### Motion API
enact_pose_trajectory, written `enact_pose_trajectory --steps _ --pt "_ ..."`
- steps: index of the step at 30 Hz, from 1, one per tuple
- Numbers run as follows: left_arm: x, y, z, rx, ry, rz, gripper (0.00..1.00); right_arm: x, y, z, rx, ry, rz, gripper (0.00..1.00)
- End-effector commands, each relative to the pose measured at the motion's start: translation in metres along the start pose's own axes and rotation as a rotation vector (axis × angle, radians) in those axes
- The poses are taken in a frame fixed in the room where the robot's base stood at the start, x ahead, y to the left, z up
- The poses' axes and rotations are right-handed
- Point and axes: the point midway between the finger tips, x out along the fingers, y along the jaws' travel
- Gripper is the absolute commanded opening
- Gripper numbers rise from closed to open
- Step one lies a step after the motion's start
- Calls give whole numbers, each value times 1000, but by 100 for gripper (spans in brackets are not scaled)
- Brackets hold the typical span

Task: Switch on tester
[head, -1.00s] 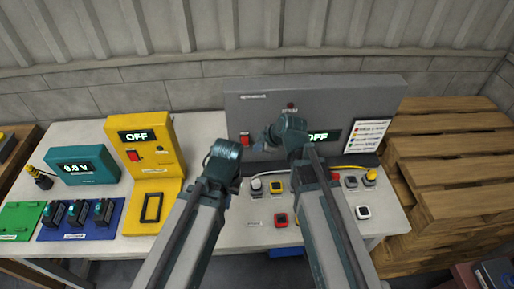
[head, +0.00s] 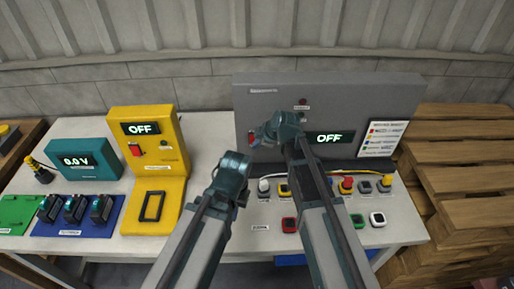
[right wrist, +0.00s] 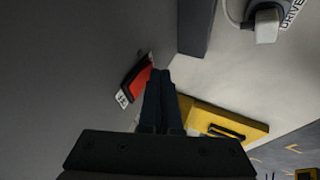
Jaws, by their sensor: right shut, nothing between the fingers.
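The large grey panel (head: 350,100) at the back of the table has a display (head: 330,137) reading OFF and a red switch (head: 251,138) at its left. My right gripper (head: 260,134) is in front of the panel, close to that switch. In the right wrist view its shut, empty fingers (right wrist: 163,75) point up just beside the red switch (right wrist: 136,83); I cannot tell whether they touch. A yellow unit (head: 172,135) at left also reads OFF and has its own red switch (head: 135,150). My left gripper (head: 238,163) hangs over the table; its jaws are unclear.
A teal meter (head: 85,160) reads 0.0 V, behind a blue tray (head: 45,228) with several dark blocks. Several coloured buttons and plugs stand along the panel's front, partly hidden by my right arm. Wooden pallets (head: 465,150) are stacked at right.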

Motion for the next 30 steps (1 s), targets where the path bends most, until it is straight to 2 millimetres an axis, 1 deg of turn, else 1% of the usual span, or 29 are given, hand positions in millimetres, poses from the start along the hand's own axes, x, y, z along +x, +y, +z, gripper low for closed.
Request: enact_pose_trajectory --steps 5,9,16,30 --pt "0 0 0 0 0 0 0 0 0 0 0 0 0 0" --pt "5 0 0 0 0 0 0 6 4 2 -2 1 5 0" --pt "2 0 0 0 0 0 0 4 4 1 -2 1 4 0" --pt "-14 -1 1 0 0 0 0 -10 11 -6 -1 1 6 0"
